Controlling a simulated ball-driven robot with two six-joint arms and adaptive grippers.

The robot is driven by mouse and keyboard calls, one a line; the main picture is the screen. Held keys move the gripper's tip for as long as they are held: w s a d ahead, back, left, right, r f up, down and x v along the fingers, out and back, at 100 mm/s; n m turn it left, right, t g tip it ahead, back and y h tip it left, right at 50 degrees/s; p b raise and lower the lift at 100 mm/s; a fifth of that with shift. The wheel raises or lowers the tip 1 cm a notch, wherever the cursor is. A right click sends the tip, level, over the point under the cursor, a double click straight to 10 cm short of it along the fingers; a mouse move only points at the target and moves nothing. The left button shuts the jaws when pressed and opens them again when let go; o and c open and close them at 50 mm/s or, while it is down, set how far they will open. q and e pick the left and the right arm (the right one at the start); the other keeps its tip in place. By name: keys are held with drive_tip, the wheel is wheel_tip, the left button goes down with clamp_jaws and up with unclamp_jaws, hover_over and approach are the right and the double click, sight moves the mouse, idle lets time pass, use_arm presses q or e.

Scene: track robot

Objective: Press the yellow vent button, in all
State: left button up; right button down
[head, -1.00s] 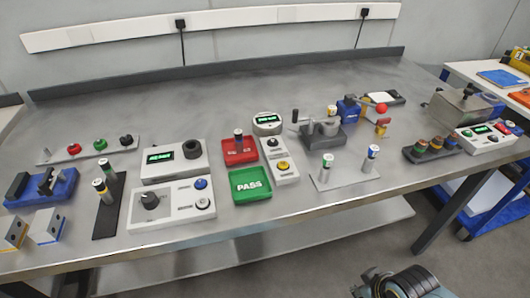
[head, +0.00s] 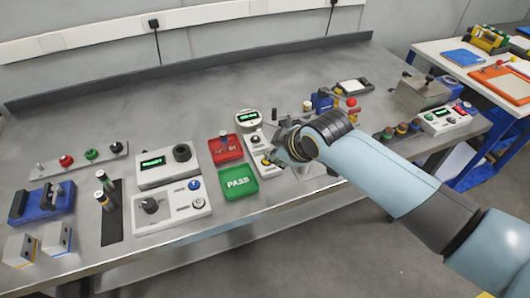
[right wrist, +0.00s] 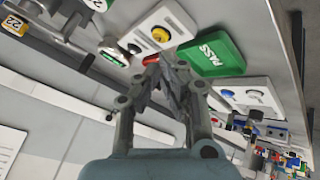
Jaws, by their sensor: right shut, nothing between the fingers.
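The yellow vent button (head: 266,160) is a round yellow cap on a narrow white panel (head: 252,142), partly hidden behind my right gripper in the head view. In the right wrist view the yellow button (right wrist: 160,35) shows clear on its white panel, a little beyond the fingertips. My right gripper (head: 279,157) is shut and empty, its fingers pointing at the panel; it also shows in the right wrist view (right wrist: 167,65). I cannot tell whether the tips touch the panel. My left gripper is not in view.
A green PASS tray (head: 238,195) and a red tray (head: 226,157) lie just left of the panel. White control boxes (head: 172,215) stand further left. My right arm hides part of the bench at right. The back of the bench (head: 240,85) is clear.

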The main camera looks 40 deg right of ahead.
wheel_tip(320, 180, up, 6)
drive_tip(key=n+t+p, duration=0.1)
drive_tip(key=n, duration=0.1)
hover_over(264, 161)
drive_tip(key=shift+f, duration=0.2)
wheel_tip(264, 161, down, 8)
drive_tip(key=b, duration=0.8)
drive_tip(key=shift+r, duration=0.1)
drive_tip(key=shift+f, duration=0.5)
drive_tip(key=shift+f, duration=0.15)
idle(0.3)
drive_tip(key=shift+f, duration=0.25)
